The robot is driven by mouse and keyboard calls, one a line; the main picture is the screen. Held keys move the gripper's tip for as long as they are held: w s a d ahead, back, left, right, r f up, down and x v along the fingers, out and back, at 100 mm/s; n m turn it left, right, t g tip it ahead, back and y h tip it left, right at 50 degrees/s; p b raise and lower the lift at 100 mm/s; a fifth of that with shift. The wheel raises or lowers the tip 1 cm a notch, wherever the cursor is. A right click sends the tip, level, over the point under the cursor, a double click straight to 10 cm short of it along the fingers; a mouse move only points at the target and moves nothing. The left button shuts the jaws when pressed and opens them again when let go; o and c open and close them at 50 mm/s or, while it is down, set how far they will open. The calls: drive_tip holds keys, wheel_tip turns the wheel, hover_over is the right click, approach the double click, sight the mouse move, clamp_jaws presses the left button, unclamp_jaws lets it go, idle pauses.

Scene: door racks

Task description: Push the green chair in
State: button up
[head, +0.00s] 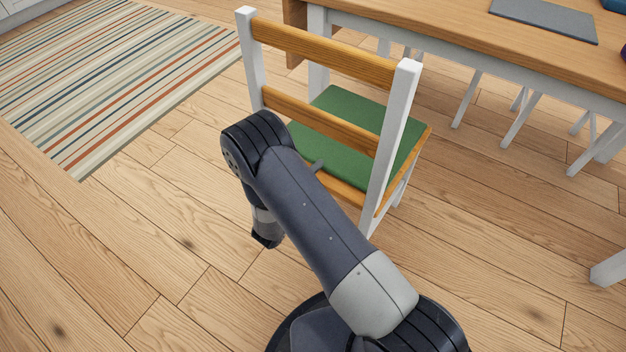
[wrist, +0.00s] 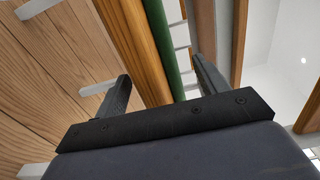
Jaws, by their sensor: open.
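The green chair (head: 345,119) has a green seat, white posts and two wooden back slats. It stands with its back toward me and its seat front toward the table (head: 450,30), partly beside the table edge. My gripper is mostly hidden behind my dark arm in the head view, close to the lower back slat. In the wrist view my gripper (wrist: 160,70) is open, its two dark fingers spread apart. The chair's wooden slat and green seat edge (wrist: 166,45) show between and beyond the fingers. I cannot tell whether they touch.
A striped rug (head: 110,75) lies on the wooden floor at the left. The table has white legs, and a grey mat (head: 545,18) lies on its top. Several white legs show under and behind it. Floor left of and in front of the chair is clear.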

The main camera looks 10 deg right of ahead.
clamp_jaws()
idle(0.6)
